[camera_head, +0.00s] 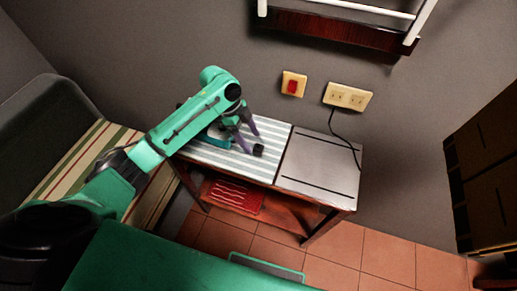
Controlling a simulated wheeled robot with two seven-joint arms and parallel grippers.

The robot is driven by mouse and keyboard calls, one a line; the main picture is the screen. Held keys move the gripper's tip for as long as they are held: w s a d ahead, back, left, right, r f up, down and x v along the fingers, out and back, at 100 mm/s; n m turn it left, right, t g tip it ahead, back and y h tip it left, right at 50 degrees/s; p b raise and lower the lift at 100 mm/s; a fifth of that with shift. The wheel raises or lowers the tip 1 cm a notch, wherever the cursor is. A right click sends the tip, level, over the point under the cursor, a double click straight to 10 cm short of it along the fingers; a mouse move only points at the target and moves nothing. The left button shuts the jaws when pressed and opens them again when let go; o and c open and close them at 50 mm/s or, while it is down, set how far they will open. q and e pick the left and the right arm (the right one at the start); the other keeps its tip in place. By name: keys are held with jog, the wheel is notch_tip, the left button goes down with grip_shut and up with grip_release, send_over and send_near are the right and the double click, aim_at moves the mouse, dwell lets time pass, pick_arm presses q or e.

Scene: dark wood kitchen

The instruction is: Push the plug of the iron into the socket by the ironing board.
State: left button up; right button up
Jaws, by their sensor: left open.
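The ironing board (270,129) has a striped cover and lies on a wooden table against the wall. A teal and dark thing, apparently the iron (214,139), is on it, partly hidden by my left arm. A small black piece (258,150) lies near the board's right end; I cannot tell whether it is the plug. My left gripper (251,136) has purple fingers, is open, and is over the board beside the black piece. The cream socket plate (347,96) is on the wall to the right. My right gripper is out of view.
A black cord (346,141) runs from the socket plate's lower edge to the grey panel (312,166) beside the board. A red switch (292,86) is left of the sockets. A striped seat (85,160) stands left, dark cabinets (490,165) right. Tiled floor is clear at lower right.

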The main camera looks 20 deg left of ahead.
aim_at(257, 147)
pick_arm(q)
jog(key=p+x, duration=0.1)
jog(key=x, duration=0.3)
jog(key=shift+w+d, duration=0.1)
jog(key=shift+d, duration=0.1)
jog(key=shift+d+f, duration=0.1)
jog(key=shift+f, duration=0.2)
grip_shut()
jog(key=shift+r, duration=0.15)
notch_tip(257, 147, up, 20)
jog(key=b, duration=0.2)
